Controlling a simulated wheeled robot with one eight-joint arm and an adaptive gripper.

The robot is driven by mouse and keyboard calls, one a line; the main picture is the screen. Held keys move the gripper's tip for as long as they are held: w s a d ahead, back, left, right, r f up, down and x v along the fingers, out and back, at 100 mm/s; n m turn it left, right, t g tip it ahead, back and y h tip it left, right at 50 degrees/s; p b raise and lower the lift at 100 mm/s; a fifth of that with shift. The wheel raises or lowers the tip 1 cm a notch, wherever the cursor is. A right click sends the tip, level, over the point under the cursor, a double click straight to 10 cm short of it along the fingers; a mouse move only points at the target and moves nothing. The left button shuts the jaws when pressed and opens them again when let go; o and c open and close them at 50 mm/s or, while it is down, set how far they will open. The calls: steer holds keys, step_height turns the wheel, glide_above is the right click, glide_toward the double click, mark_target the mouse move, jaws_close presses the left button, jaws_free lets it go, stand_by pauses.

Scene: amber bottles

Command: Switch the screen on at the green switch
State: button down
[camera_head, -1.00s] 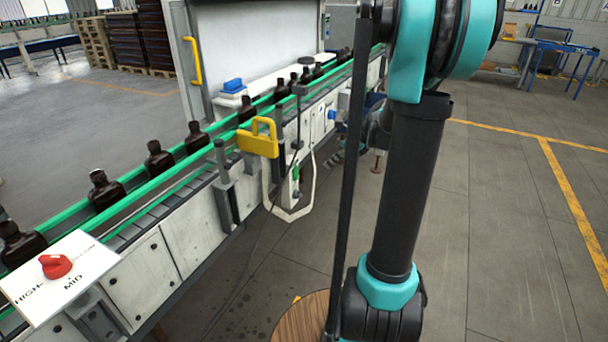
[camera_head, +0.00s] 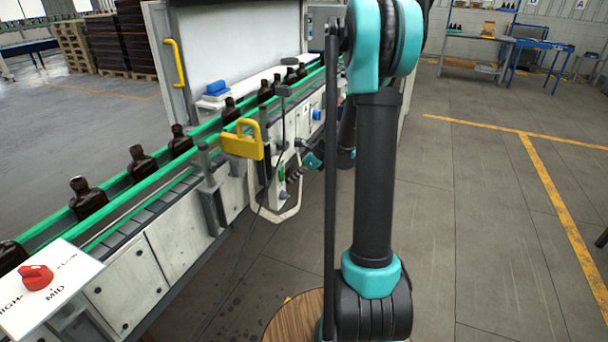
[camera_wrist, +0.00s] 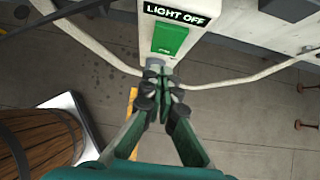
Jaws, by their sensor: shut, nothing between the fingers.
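The green switch (camera_wrist: 170,39) is a green rectangular plate on a white box (camera_wrist: 197,47) in the wrist view. Above it a black label (camera_wrist: 182,14) reads "LIGHT OFF" in white. My gripper (camera_wrist: 163,73) is shut and empty, its fingertips just below the switch in that view. I cannot tell whether the fingertips touch the box. In the head view the green switch (camera_head: 282,172) is small, on the box beside the conveyor, and my gripper (camera_head: 292,174) is close to its right, partly hard to make out.
A pale curved tube (camera_wrist: 95,47) loops around the switch box. A yellow bracket (camera_head: 242,142) stands above it on the conveyor. Amber bottles (camera_head: 140,165) stand along the green-railed conveyor (camera_head: 115,203). A red dial (camera_head: 37,277) sits on a white panel at lower left. Floor at right is open.

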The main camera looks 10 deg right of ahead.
mark_target(282, 174)
steer(key=shift+w+a+f, duration=0.1)
steer(key=shift+w+a, duration=0.45)
steer(key=shift+a, duration=0.15)
steer(key=shift+w+a+f, duration=0.15)
steer(key=shift+a, duration=0.1)
steer(key=shift+r, duration=0.2)
steer(key=shift+r, duration=0.65)
